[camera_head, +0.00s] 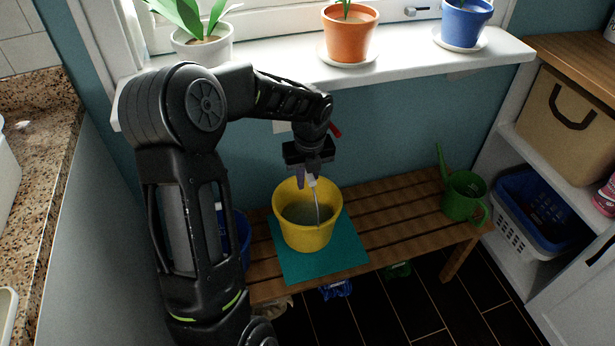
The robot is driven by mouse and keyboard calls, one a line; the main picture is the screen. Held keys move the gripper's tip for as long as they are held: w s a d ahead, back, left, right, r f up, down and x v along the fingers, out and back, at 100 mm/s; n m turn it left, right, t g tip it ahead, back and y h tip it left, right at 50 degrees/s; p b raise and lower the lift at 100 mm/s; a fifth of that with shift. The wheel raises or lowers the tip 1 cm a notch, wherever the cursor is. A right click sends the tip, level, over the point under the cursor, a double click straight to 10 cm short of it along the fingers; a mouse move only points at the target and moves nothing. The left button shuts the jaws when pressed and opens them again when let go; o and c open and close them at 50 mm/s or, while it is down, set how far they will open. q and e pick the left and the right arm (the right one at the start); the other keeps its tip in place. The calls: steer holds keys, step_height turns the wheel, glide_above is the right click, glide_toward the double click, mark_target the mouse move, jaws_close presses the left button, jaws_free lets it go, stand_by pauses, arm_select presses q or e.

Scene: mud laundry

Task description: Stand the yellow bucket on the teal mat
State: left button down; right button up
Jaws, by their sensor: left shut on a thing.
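The yellow bucket (306,235) is upright, over the upper left part of the teal mat (318,265), which lies on the slatted wooden bench. I cannot tell whether its base touches the mat or hangs just above it. My left gripper (314,178) is over the bucket's back rim, pointing down, and shut on the bucket's thin pale handle or rim there; the exact grip is partly hidden. My right gripper is not in view.
A green watering can (464,194) stands at the bench's right end, with bare slats (395,220) between it and the mat. A blue bucket (238,238) is partly hidden behind my left arm. A windowsill (420,62) with potted plants overhangs behind.

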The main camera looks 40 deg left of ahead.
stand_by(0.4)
arm_select(q)
steer(key=shift+w+a+f+b, duration=0.15)
steer(key=shift+a+f+b, duration=0.1)
steer(key=shift+f, duration=1)
steer(key=shift+w+a+f+b, duration=0.1)
steer(key=shift+f+b, duration=0.15)
steer(key=shift+f, duration=0.95)
steer(key=c, duration=1.8)
jaws_free()
steer(key=shift+s+f, duration=0.1)
steer(key=shift+f, duration=0.15)
steer(key=o, duration=0.5)
